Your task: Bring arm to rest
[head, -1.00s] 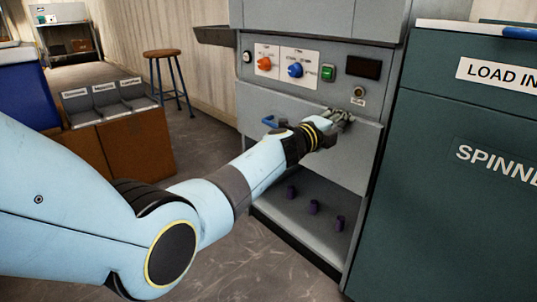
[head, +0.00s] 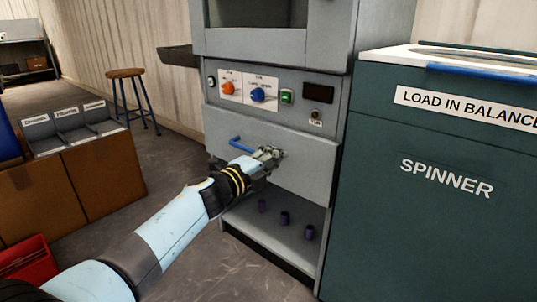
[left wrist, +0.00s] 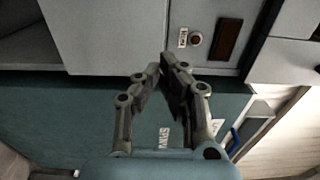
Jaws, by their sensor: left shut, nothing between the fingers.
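My left arm comes in from the lower left in the head view. Its gripper (head: 268,155) is in front of the grey machine's lower panel (head: 305,165), below the knobs and to the right of the blue handle (head: 240,146). I cannot tell if it touches the panel. In the left wrist view the left gripper (left wrist: 165,68) has its fingertips close together, with nothing held between them. My right gripper does not show in any view.
The grey machine has an orange knob (head: 227,88), a blue knob (head: 257,95) and a green button (head: 287,97). Purple pieces (head: 284,217) stand on its low shelf. The green spinner (head: 440,170) is at right. A stool (head: 126,74) and a red bin (head: 28,262) are at left.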

